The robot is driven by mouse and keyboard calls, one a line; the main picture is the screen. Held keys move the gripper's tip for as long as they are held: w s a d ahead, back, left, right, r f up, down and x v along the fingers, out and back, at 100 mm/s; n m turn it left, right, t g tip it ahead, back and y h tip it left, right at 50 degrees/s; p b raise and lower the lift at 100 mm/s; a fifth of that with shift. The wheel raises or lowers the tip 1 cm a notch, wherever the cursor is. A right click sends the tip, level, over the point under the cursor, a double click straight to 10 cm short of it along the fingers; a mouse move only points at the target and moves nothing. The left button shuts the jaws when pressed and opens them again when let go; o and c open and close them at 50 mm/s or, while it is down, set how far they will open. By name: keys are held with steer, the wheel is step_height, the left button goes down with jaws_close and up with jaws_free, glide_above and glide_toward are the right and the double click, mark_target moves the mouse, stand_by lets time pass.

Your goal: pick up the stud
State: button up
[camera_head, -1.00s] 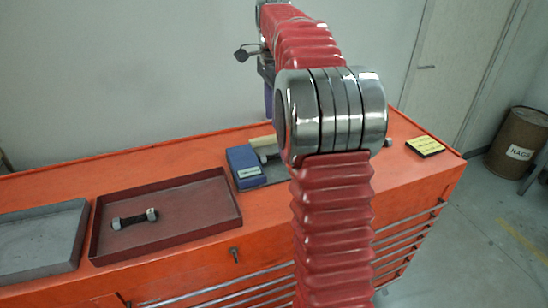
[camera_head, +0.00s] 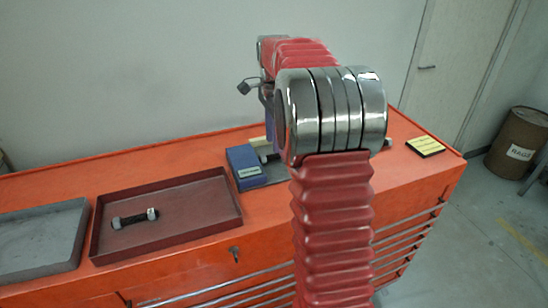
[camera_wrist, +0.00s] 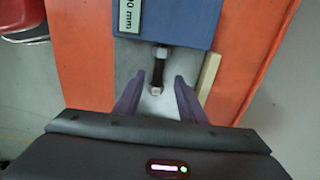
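A dark stud (camera_wrist: 157,68) with a light nut at each end lies on a grey plate (camera_wrist: 137,57) against a blue block (camera_wrist: 180,22) in the wrist view. My gripper (camera_wrist: 159,82) is open, its two purple fingers apart on either side of the stud's near end. I cannot tell whether they are level with it in height. In the head view, my arm hides the gripper and most of this stud, beside the blue block (camera_head: 243,160). Another dark stud with light nuts (camera_head: 134,219) lies in the dark red tray (camera_head: 205,222).
A grey tray (camera_head: 35,262) stands left of the red tray on the orange cabinet top (camera_head: 190,147). A pale bar (camera_wrist: 209,75) lies right of the stud. A yellow and black sign (camera_head: 425,146) lies at the cabinet's right end.

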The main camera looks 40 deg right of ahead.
mark_target(274, 157)
steer(key=shift+s+f, duration=0.1)
steer(key=shift+f, duration=2.4)
jaws_close()
